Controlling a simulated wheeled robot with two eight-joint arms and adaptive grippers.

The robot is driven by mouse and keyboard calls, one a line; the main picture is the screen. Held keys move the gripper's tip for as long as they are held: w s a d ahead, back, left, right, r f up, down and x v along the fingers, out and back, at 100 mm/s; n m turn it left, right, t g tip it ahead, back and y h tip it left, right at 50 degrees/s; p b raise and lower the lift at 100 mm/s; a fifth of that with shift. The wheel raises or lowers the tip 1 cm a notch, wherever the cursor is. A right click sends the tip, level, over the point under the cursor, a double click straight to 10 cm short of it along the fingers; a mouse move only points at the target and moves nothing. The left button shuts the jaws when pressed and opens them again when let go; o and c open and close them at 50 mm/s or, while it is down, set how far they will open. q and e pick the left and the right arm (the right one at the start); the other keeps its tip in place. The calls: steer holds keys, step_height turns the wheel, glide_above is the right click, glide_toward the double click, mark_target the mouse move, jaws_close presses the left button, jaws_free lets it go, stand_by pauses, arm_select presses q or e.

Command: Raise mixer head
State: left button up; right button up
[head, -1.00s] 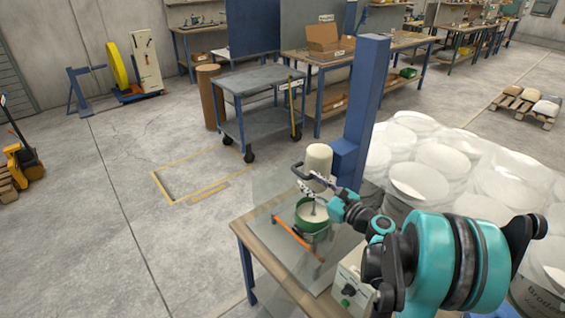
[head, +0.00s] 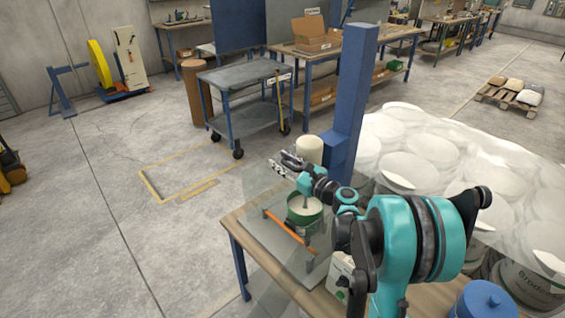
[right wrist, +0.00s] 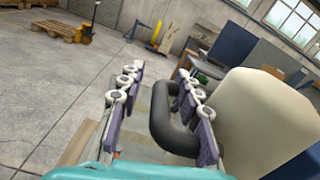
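The mixer has a tall blue column (head: 352,95), a rounded cream head (head: 309,149) and a green-rimmed pot (head: 304,208) of pale material below the head. My right gripper (head: 284,163) is at the left side of the head, above the pot. In the right wrist view, my right gripper (right wrist: 158,75) has its two fingers spread apart. A black looped handle (right wrist: 163,128) on the cream head (right wrist: 265,120) lies between them, closer to the right finger; I cannot tell if they touch. In the head view the fingers and wrist hide the handle. My left gripper is not in view.
The mixer stands on a wood-edged table (head: 236,228) with an orange bar (head: 288,231) beside the pot. A control box (head: 340,275) is at the front. Covered white buckets (head: 420,160) crowd the right. A blue container (head: 482,300) is at lower right. The floor at left is open.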

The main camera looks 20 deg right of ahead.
jaws_close()
step_height(320, 180, up, 24)
steer(key=p, duration=1.6)
steer(key=shift+r, duration=0.25)
steer(key=shift+w+d, duration=0.1)
jaws_free()
steer(key=shift+r, duration=0.1)
